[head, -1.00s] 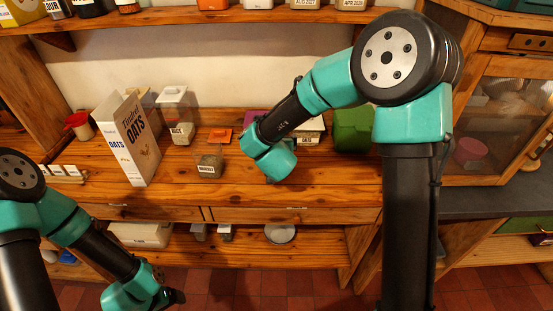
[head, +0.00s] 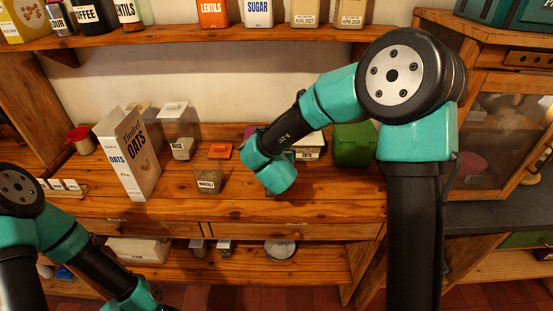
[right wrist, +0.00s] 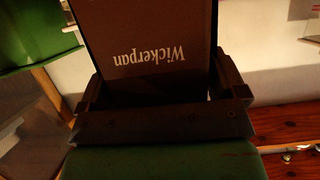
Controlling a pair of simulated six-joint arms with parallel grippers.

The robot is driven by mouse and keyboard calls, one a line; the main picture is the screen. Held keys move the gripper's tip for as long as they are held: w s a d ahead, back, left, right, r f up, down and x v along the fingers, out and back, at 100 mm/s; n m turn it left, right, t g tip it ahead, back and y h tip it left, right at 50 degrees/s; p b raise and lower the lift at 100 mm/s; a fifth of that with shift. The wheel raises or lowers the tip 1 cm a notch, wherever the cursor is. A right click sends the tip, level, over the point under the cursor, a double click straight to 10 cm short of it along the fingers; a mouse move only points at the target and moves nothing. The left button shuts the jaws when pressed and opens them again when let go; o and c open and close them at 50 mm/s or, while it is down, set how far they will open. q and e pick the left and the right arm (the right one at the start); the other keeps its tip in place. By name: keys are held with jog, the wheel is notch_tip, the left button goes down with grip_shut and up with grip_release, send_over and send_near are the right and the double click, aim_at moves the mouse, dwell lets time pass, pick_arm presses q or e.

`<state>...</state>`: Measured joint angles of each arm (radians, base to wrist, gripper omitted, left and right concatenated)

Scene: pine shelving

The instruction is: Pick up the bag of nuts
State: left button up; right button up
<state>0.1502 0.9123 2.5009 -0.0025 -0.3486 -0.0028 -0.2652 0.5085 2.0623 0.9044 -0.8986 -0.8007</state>
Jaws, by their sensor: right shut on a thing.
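In the right wrist view, my right gripper (right wrist: 158,88) is shut on a dark brown pack (right wrist: 158,45) with "Wickerpan" printed upside down in the picture. Only part of the pack shows, and I cannot tell from its print whether it is the bag of nuts. In the head view my right arm reaches over the counter, and its wrist hides the jaws and the pack. My left wrist is at the bottom left edge of the head view, with its jaws cut off by the frame.
An oats box (head: 130,155), a small jar (head: 209,180) and a white-lidded container (head: 173,112) stand on the counter left of my right wrist. A green container (head: 354,145) stands to its right. The upper shelf (head: 200,38) holds several labelled containers. The front counter is clear.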

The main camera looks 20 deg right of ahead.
jog(key=r, duration=0.2)
jog(key=shift+s+a+r, duration=0.1)
jog(key=shift+s+r, duration=0.2)
jog(key=s+a, duration=0.2)
jog(key=s, duration=0.5)
jog(key=s+a+r, duration=0.1)
jog(key=s+a, duration=0.2)
jog(key=s, duration=0.4)
jog(key=shift+s+r, duration=0.15)
jog(key=shift+s, duration=0.15)
jog(key=w+d+r+n+y, duration=0.3)
jog(key=w+d+r+y, duration=0.1)
jog(key=w, duration=0.6)
jog(key=shift+d+r+n+t, duration=0.15)
jog(key=shift+d+n+t, duration=0.15)
jog(key=shift+d+t, duration=0.15)
